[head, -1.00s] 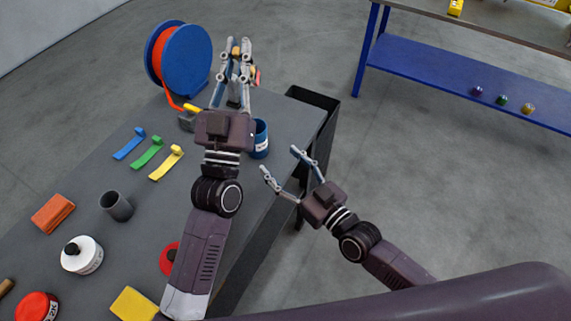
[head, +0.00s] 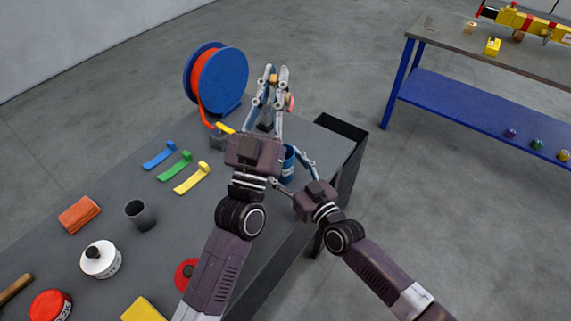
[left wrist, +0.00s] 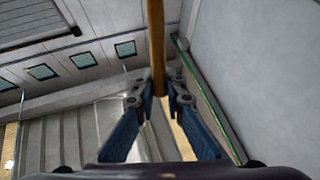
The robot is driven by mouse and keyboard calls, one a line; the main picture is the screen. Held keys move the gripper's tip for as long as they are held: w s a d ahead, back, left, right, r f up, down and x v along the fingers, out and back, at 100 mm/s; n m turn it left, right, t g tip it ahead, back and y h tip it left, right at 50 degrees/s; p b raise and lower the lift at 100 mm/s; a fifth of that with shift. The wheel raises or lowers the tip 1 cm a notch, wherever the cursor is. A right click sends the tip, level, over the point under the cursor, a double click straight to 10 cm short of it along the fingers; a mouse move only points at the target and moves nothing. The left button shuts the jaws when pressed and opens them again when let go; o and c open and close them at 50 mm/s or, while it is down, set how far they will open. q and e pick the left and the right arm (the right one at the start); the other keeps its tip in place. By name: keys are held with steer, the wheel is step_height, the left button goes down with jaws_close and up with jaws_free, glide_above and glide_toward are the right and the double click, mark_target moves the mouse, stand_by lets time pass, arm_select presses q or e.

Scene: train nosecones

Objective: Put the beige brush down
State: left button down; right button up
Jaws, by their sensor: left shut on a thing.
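My left gripper (head: 273,76) is shut on the beige brush, raised above the far end of the grey table. Only a small tan bit of the brush (head: 274,77) shows between the fingertips in the head view. In the left wrist view its tan handle (left wrist: 157,45) stands between the left fingers (left wrist: 158,90); its bristles cannot be made out. My right gripper (head: 287,167) is open, its fingers spread close to the blue cup (head: 290,172), partly behind my left wrist. I cannot tell whether it touches the cup.
The grey table (head: 115,210) holds a blue spool (head: 223,80), blue, green and yellow strips (head: 192,178), a dark cup (head: 140,215), an orange block (head: 79,214) and a white jar (head: 100,259). A black bin (head: 345,128) adjoins the far edge. A blue-legged workbench (head: 470,105) stands right.

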steer(key=shift+c, duration=0.4)
steer(key=c, duration=1.2)
arm_select(q)
steer(key=shift+d+r, duration=0.15)
steer(key=shift+d, duration=0.25)
steer(key=w+d+m+g+h, duration=0.2)
steer(key=d+m+g+h, duration=0.1)
steer(key=d+g, duration=0.3)
steer(key=a+n+y, duration=0.1)
steer(key=y, duration=0.1)
steer(key=w+a+n+y, duration=0.1)
steer(key=a+y, duration=0.1)
steer(key=a+f+y, duration=0.1)
steer(key=a, duration=0.1)
steer(key=shift+w+a+n+y, duration=0.1)
steer(key=shift+w+n+y, duration=0.2)
steer(key=shift+n+y, duration=0.1)
step_height(320, 180, down, 18)
